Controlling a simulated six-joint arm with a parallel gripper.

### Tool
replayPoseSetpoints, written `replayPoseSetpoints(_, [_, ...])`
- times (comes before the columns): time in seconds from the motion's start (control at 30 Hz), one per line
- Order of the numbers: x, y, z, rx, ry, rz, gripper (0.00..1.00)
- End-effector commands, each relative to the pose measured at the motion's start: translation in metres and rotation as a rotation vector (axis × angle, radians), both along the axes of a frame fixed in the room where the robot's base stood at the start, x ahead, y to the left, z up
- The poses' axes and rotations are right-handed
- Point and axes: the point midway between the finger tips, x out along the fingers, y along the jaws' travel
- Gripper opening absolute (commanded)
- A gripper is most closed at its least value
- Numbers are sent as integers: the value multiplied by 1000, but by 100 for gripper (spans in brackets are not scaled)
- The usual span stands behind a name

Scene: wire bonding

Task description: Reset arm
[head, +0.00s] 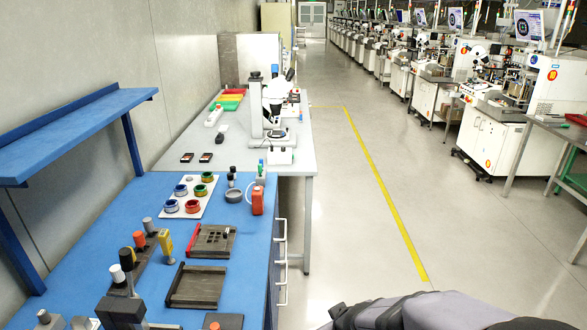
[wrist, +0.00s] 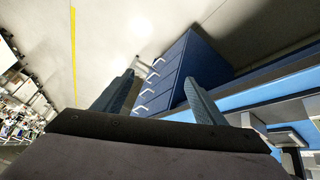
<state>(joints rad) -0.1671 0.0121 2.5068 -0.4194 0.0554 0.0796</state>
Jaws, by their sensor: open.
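My gripper (wrist: 160,95) shows in the wrist view with its two fingers spread apart and nothing between them. Behind the fingers lie the pale floor and a blue drawer cabinet (wrist: 185,70) with light handles. In the head view, part of my arm (head: 450,312) shows at the bottom right, over the floor beside the blue bench (head: 140,215). My gripper's fingers cannot be made out in that view.
The blue bench holds two dark trays (head: 196,286), a white plate with several coloured rings (head: 190,196), and an orange bottle (head: 257,200). A microscope (head: 270,105) stands on the grey table (head: 240,155) behind. The aisle floor (head: 350,200) is clear; machines line the right.

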Motion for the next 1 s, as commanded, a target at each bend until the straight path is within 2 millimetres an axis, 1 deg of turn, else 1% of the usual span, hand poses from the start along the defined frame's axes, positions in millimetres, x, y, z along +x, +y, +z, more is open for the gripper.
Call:
replayPoseSetpoints(0.03, [-17, -21, 2, -10, 70, -90, 65])
replayPoseSetpoints(0.07, [-29, -31, 1, -14, 115, -137, 65])
replayPoseSetpoints(0.1, [-45, -42, 0, -14, 177, -197, 65])
replayPoseSetpoints(0.13, [-57, -48, -1, -11, 221, -237, 65])
replayPoseSetpoints(0.2, [-84, -57, -1, 0, 317, -317, 65])
replayPoseSetpoints(0.3, [-116, -61, 0, 26, 431, -400, 65])
replayPoseSetpoints(0.4, [-139, -61, 3, 50, 512, -450, 65])
replayPoseSetpoints(0.5, [-151, -59, 4, 65, 557, -475, 65])
replayPoseSetpoints(0.6, [-156, -58, 5, 70, 574, -483, 65])
replayPoseSetpoints(1.0, [-156, -58, 5, 70, 576, -484, 65])
